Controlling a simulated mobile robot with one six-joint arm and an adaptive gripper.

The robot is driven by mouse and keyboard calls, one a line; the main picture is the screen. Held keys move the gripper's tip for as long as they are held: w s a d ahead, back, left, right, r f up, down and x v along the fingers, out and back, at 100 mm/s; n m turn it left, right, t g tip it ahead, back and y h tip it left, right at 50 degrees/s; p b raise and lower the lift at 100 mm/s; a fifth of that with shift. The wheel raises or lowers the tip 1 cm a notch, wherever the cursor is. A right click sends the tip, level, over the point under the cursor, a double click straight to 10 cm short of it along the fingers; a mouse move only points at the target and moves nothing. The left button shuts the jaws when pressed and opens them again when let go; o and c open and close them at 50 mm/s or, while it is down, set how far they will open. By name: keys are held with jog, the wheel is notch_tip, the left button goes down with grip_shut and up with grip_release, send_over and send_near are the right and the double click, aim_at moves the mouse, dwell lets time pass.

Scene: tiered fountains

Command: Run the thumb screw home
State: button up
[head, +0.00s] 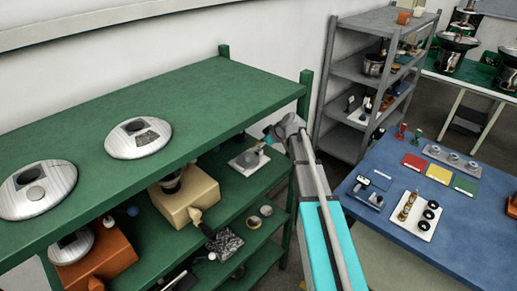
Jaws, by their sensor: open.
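My arm reaches up from the bottom of the head view to the right end of the green shelf unit (215,85). My gripper (266,140) is small and partly hidden at the end of the arm, by the shelf opening. It is open, and I see nothing held in it. Just below and left of it, a pale plate (238,166) lies on the middle shelf with a small grey fitting (250,157) on it. The thumb screw cannot be made out for sure. Whether the gripper touches the fitting cannot be told.
Two round metal lids (138,138) (36,190) lie on the green top. A tan block (183,200) and an orange block (98,258) stand below it. A blue table (445,225) with coloured cards and small parts is at right. A grey rack (350,70) stands behind.

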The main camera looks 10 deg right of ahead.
jog(key=shift+w+a+f, duration=0.2)
jog(key=shift+a+f, duration=0.05)
jog(key=shift+f, duration=0.05)
grip_shut()
dwell(0.4)
